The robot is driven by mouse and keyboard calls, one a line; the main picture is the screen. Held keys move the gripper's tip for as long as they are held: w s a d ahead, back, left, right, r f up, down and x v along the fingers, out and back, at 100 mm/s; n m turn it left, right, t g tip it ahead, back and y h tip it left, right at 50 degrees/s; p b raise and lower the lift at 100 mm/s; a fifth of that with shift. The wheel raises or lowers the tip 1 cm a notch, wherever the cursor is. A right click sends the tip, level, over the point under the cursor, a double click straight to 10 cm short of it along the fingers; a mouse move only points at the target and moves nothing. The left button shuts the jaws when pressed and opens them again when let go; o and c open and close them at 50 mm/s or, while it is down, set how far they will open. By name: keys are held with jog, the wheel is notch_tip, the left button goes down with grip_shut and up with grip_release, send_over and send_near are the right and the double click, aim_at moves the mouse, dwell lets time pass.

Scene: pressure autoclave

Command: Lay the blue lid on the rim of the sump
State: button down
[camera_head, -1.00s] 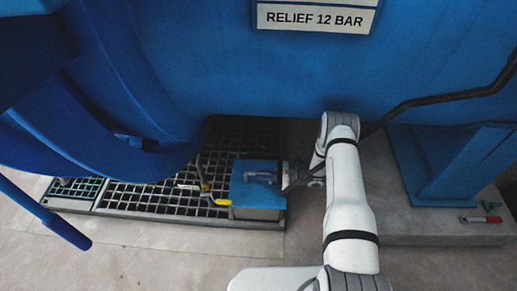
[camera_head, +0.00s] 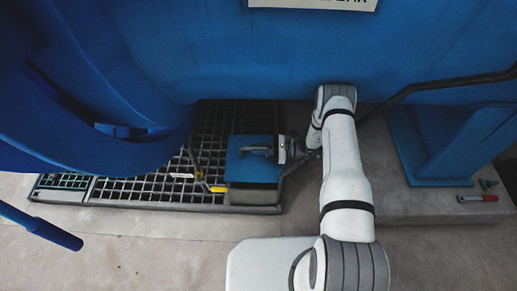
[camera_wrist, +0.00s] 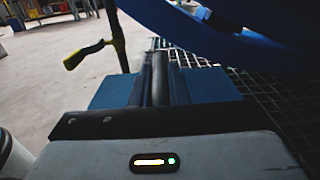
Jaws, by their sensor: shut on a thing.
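The blue lid (camera_head: 241,168) is a flat square plate with a grey bar handle. In the head view it lies level above the grey sump box (camera_head: 253,197) at the right end of the grating. I cannot tell whether it touches the rim or hangs just above it. My gripper (camera_head: 272,153) reaches in from the right and is shut on the lid's handle. In the wrist view my gripper (camera_wrist: 162,85) has both fingers around the dark handle, with the blue lid (camera_wrist: 110,91) showing on both sides. The lid hides the sump's rim and opening.
A yellow-handled valve (camera_head: 217,188) stands left of the sump; its yellow lever (camera_wrist: 88,54) rises close to the lid in the wrist view. The blue vessel (camera_head: 330,50) overhangs behind. A dark pipe (camera_head: 440,92) runs right.

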aim_at(259, 157)
jog(key=shift+f+b, duration=2.35)
jog(key=shift+f, duration=0.4)
jog(key=shift+b, duration=0.55)
jog(key=shift+f+b, duration=1.35)
jog(key=shift+f, duration=0.05)
jog(key=c, duration=1.3)
grip_release()
jog(key=shift+f, duration=0.15)
jog(key=d+p, duration=0.2)
jog(key=d, duration=0.4)
jog(key=shift+s+d, duration=0.15)
jog(key=shift+d, duration=0.8)
jog(key=shift+s, duration=0.1)
